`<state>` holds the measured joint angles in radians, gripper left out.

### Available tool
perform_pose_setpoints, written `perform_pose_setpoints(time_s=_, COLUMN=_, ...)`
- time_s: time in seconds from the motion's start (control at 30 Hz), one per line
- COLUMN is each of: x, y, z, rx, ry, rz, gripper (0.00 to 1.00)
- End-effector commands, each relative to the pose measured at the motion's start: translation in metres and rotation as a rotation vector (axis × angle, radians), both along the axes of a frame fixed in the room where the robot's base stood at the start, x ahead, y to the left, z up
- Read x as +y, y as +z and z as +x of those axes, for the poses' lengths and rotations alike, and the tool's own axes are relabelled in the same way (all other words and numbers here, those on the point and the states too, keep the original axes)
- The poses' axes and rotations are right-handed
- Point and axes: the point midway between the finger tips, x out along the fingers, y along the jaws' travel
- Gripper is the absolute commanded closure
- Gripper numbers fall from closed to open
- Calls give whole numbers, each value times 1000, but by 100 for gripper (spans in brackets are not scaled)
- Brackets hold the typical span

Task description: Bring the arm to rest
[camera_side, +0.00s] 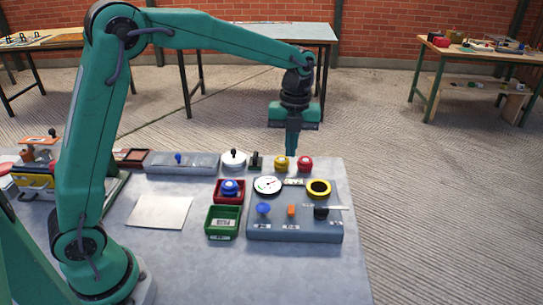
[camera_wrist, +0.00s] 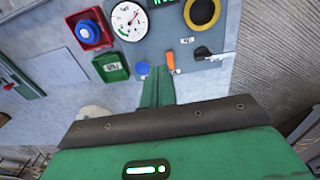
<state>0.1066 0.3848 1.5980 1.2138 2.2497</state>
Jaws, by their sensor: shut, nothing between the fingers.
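My teal arm arches over the grey table (camera_side: 180,262) from the left in the side view. My gripper (camera_side: 291,152) points straight down near the table's far edge, behind the control panel (camera_side: 295,233). Its fingers are closed together with nothing between them. In the wrist view the shut green fingers (camera_wrist: 157,75) reach toward the panel (camera_wrist: 182,22), apart from it as far as I can tell. The panel carries a white dial (camera_side: 267,185), a yellow ring (camera_side: 318,188), a blue knob (camera_side: 263,208), an orange switch (camera_side: 291,210) and a black knob (camera_side: 321,212).
Left of the panel are a red tray (camera_side: 219,198) with a blue button (camera_side: 230,187) and a green tray (camera_side: 222,230). Yellow (camera_side: 281,163) and red (camera_side: 305,163) knobs stand behind the panel, close to my gripper. A blank sheet (camera_side: 161,212) lies on the left.

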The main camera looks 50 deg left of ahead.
Motion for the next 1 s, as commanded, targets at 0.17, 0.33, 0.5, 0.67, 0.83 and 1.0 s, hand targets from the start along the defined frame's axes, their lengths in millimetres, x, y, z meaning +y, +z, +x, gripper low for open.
perform_pose_setpoints(time_s=0.17, x=3, y=6, z=3, rx=1, ry=0, rz=-1, gripper=100)
perform_pose_setpoints(time_s=0.33, x=3, y=7, z=3, rx=1, ry=-1, rz=-1, gripper=100)
perform_pose_setpoints(time_s=0.5, x=3, y=7, z=3, rx=1, ry=0, rz=-1, gripper=100)
perform_pose_setpoints(time_s=0.67, x=4, y=10, z=-1, rx=-7, ry=31, rz=0, gripper=100)
perform_pose_setpoints(time_s=0.83, x=8, y=23, z=-12, rx=-38, ry=150, rz=1, gripper=100)
perform_pose_setpoints(time_s=1.0, x=14, y=41, z=-33, rx=-88, ry=364, rz=-5, gripper=100)
